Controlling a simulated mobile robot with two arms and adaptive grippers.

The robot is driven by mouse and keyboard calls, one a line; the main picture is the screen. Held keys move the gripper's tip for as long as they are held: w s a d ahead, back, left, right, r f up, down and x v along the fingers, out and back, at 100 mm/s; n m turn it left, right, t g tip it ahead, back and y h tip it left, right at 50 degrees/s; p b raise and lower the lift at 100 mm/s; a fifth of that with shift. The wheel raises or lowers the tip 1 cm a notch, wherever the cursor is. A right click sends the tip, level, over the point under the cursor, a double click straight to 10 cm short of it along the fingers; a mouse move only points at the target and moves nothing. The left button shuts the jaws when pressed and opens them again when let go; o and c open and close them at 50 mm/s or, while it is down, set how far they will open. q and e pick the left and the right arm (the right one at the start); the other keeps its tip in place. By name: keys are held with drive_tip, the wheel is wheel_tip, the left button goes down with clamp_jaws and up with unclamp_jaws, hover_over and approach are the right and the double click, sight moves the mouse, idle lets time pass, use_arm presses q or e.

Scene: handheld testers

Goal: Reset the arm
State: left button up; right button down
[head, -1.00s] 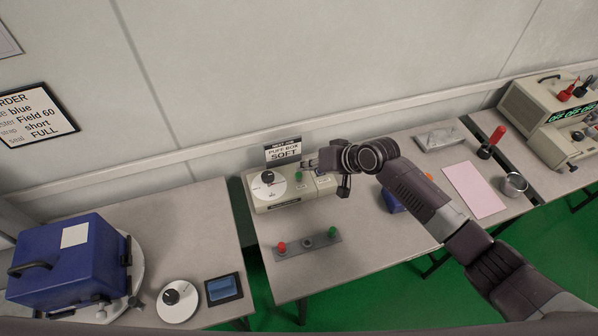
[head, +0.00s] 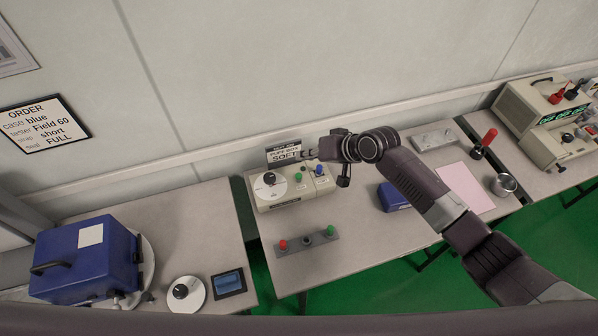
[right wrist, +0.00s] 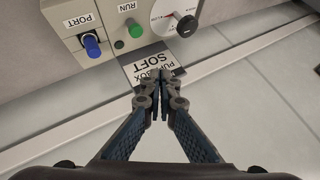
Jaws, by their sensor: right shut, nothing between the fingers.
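My right arm reaches in from the right in the head view. Its gripper (head: 306,154) is shut and empty, in front of the "SOFT" sign (head: 283,153) at the wall. In the right wrist view the closed fingertips (right wrist: 160,76) lie over the lower edge of the sign's picture (right wrist: 150,65). Beside them is the beige box (head: 296,199) with a white dial (head: 264,191), a green RUN button (right wrist: 135,31) and a blue PORT knob (right wrist: 91,46). The fingers look apart from the box. My left gripper is not in view.
A blue case (head: 84,262), a small dial (head: 185,294) and a small screen (head: 229,283) sit on the left table. A button bar (head: 307,243) lies on the middle table. A blue block (head: 392,198), pink sheet (head: 465,186) and metal cup (head: 503,185) are near my forearm.

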idle(0.3)
drive_tip(key=s+f+n+h, duration=0.1)
drive_tip(key=s+f+n, duration=0.15)
drive_tip(key=s, duration=1.35)
drive_tip(key=s+d+r+m+g+h, duration=0.2)
drive_tip(key=s+d+h, duration=0.4)
drive_tip(key=s+d, duration=1.25)
wheel_tip(320, 180, down, 32)
drive_tip(key=s+g+b, duration=0.1)
drive_tip(key=s+b, duration=0.1)
drive_tip(key=b, duration=0.2)
drive_tip(key=s+d+f+g+b, duration=0.1)
drive_tip(key=s+d+f+b, duration=0.1)
drive_tip(key=s+f, duration=1.4)
drive_tip(key=shift+s+d+f+b, duration=0.2)
drive_tip(key=shift+d+f+b, duration=0.2)
drive_tip(key=shift+d+f, duration=0.4)
